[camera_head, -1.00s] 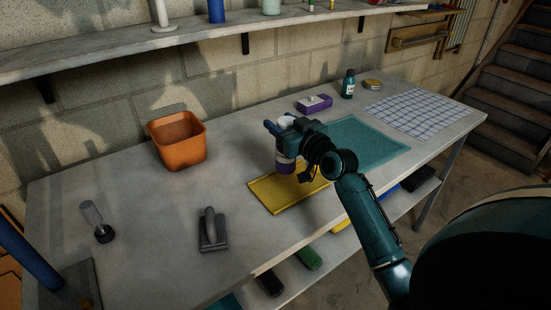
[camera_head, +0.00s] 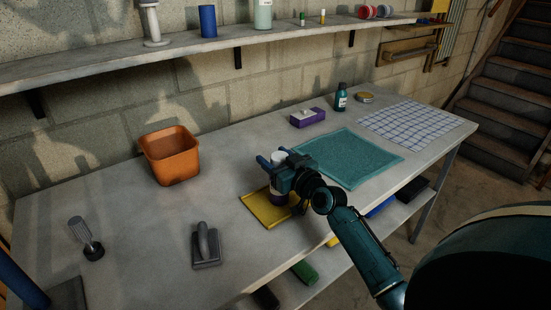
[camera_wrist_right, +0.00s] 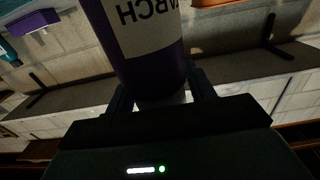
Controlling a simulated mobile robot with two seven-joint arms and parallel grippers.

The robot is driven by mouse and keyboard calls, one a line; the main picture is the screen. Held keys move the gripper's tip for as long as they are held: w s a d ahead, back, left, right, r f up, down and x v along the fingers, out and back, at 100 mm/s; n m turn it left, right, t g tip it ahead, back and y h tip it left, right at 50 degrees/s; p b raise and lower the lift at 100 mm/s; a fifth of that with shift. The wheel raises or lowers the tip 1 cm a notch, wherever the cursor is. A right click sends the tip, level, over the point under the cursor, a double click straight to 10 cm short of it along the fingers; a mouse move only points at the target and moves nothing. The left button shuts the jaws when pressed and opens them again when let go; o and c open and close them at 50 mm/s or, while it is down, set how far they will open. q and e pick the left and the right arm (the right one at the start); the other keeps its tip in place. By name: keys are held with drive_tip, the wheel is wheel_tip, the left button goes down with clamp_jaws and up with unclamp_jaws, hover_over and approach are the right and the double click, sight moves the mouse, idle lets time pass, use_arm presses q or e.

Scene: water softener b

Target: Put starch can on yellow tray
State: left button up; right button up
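The starch can (camera_head: 277,196) is purple with a white top and stands roughly upright over the yellow tray (camera_head: 262,215). The tray lies flat near the table's front edge. My right gripper (camera_head: 273,162) is around the can's upper part. In the right wrist view, the can (camera_wrist_right: 150,72), with its upside-down label, sits between the two fingers (camera_wrist_right: 162,97), which appear shut on it. The can's base is partly hidden by my arm, so I cannot tell whether it touches the tray. My left gripper is not in view.
A teal mat (camera_head: 350,158) lies right of the tray, with a checked cloth (camera_head: 412,125) farther right. An orange pot (camera_head: 170,157), a grey trowel-like tool (camera_head: 206,247) and a purple box (camera_head: 308,118) stand on the grey table. The surface between pot and tray is clear.

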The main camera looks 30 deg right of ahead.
drive_tip(key=shift+o, duration=1.4)
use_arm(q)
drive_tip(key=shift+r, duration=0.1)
use_arm(e)
drive_tip(key=shift+r, duration=0.1)
drive_tip(key=shift+s+r, duration=0.1)
use_arm(q)
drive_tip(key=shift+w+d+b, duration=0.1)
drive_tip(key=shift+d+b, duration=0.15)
drive_tip(key=shift+b, duration=0.25)
use_arm(e)
drive_tip(key=s, duration=1.1)
drive_tip(key=shift+s+d, duration=0.4)
drive_tip(key=shift+d, duration=0.05)
